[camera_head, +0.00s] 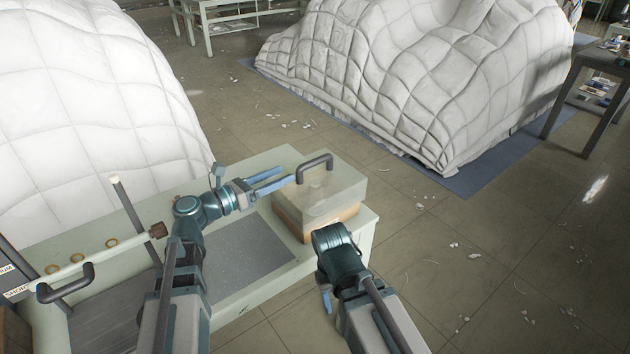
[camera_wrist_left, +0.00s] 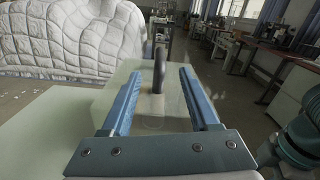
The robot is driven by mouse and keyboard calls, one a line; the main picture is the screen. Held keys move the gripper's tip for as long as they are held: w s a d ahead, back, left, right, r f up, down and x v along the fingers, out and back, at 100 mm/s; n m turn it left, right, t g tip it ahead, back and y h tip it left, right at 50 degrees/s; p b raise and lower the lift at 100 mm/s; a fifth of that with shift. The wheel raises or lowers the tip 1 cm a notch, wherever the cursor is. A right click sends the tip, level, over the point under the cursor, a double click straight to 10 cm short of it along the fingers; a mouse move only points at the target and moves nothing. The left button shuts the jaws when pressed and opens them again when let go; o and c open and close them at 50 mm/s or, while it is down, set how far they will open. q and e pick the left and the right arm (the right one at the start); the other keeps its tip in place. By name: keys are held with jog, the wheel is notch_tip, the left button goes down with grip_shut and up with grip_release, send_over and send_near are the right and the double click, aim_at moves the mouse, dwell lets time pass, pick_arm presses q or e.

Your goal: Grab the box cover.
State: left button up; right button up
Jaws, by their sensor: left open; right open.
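The box cover (camera_head: 345,186) is a clear, see-through lid with a dark arched handle (camera_head: 315,166). It sits on a tan box base (camera_head: 318,221) at the table's right end. My left gripper (camera_head: 282,179) is open, its two blue fingers reaching toward the handle from the left. In the left wrist view, the handle (camera_wrist_left: 158,73) stands between and beyond the open fingers (camera_wrist_left: 157,92), with the clear cover beneath. I cannot tell whether a finger touches it. My right gripper (camera_head: 327,297) is open and points down in front of the box, mostly hidden by its own wrist.
The pale green table (camera_head: 262,164) also carries a grey mat (camera_head: 255,258) and a pole with a dark handle at the left. White quilted heaps (camera_head: 400,70) stand behind and at the left. The floor at the right is mostly clear, with scattered scraps.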

aim_at(305, 165)
pick_arm(q)
jog(key=x, duration=0.8)
jog(key=shift+d+f, duration=0.1)
jog(key=x, duration=0.5)
jog(key=shift+w+f, duration=0.15)
grip_shut()
dwell(1.1)
